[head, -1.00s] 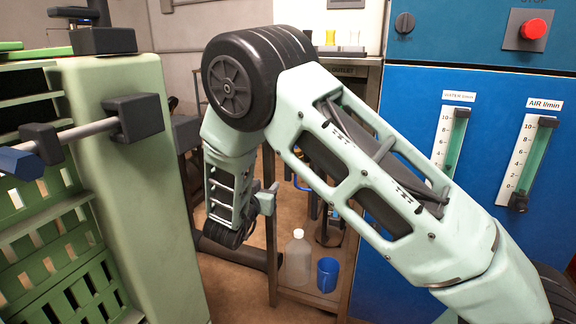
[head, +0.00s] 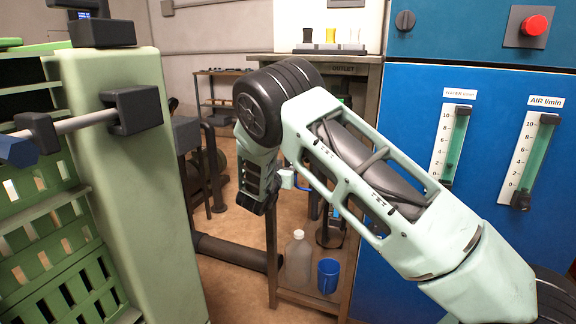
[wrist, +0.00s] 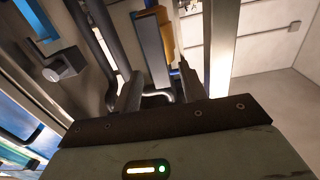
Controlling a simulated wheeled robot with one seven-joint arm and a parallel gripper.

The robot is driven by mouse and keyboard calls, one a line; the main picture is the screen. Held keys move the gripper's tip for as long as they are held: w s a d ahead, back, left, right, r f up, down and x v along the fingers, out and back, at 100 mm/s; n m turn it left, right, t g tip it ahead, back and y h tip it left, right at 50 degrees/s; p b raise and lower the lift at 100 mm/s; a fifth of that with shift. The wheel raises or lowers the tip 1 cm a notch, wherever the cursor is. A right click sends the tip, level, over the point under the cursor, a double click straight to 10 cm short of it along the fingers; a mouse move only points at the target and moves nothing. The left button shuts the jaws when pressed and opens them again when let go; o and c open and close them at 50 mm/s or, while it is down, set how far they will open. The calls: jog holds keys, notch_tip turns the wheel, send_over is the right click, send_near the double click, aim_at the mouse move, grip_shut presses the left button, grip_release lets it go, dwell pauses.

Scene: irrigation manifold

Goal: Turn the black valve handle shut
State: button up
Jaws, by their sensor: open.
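In the wrist view my gripper (wrist: 160,74) is open, with its two dark fingers apart and nothing held between them. A bent pale pipe (wrist: 158,96) shows in the gap, beyond the fingers. A grey and orange upright piece (wrist: 156,48) stands above it in the picture. I cannot make out the black valve handle for certain in either view; my arm covers part of the outlet stand (head: 345,72) in the head view. I cannot clearly see my fingers there.
A green slatted crate or cabinet (head: 120,190) with a bar stands at left. A blue panel (head: 410,110) with two flow gauges and a red stop button (head: 534,26) is at right. A bottle (head: 298,262) and a blue cup (head: 328,276) sit on the stand's low shelf.

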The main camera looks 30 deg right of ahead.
jog(key=shift+x, duration=1.3)
grip_shut()
